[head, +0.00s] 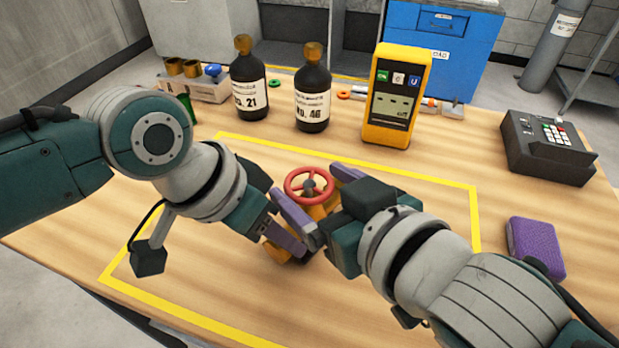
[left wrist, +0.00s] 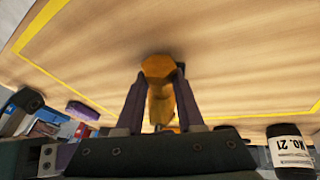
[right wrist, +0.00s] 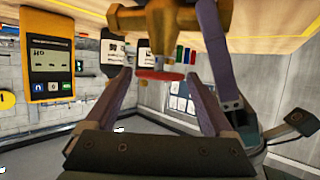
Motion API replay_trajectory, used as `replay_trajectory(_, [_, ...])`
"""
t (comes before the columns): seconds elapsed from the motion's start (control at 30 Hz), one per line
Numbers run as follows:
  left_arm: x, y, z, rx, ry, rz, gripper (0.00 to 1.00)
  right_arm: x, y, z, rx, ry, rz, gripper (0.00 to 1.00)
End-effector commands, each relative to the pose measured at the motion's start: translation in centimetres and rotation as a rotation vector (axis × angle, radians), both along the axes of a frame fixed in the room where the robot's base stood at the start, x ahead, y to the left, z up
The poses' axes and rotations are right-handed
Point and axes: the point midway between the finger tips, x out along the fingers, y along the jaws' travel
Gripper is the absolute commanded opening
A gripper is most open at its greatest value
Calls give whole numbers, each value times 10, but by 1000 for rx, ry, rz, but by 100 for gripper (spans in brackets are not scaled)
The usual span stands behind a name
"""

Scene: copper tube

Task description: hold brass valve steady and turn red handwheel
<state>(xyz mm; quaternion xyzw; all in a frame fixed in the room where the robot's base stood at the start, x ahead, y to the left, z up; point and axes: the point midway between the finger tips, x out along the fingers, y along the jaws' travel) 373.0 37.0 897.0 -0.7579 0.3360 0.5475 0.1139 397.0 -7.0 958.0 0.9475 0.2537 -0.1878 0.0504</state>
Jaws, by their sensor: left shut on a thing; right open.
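The brass valve (head: 318,212) is over the table inside the yellow outline, mostly hidden by my grippers. My left gripper (head: 295,232) is shut on its body; the left wrist view shows the brass body (left wrist: 158,98) between the two fingers. The red handwheel (head: 309,202) faces up on top of the valve. My right gripper (head: 325,202) is open, with one finger on each side of the handwheel.
Two dark bottles (head: 249,88) (head: 313,98) and a yellow meter (head: 396,98) stand behind the outline. A keypad device (head: 547,147) and a purple block (head: 536,248) are at the right. The front left of the outlined area is clear.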

Motion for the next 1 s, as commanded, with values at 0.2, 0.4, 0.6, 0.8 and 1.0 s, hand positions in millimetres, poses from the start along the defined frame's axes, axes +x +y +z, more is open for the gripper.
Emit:
replay_trajectory(0.2, [0,-1,1,-2,-1,-1,0,12,7,-5,0,0,0,87])
replay_trajectory(0.4, [0,-1,1,-2,-1,-1,0,13,8,-6,0,1,0,87])
replay_trajectory(0.6, [1,-1,1,-2,-1,-1,0,13,7,-6,0,1,0,78])
replay_trajectory(0.8, [1,-1,1,-2,-2,-1,0,13,7,-6,0,1,0,56])
replay_trajectory(1.0, [1,-1,1,-2,-2,-1,0,12,7,-6,0,1,1,33])
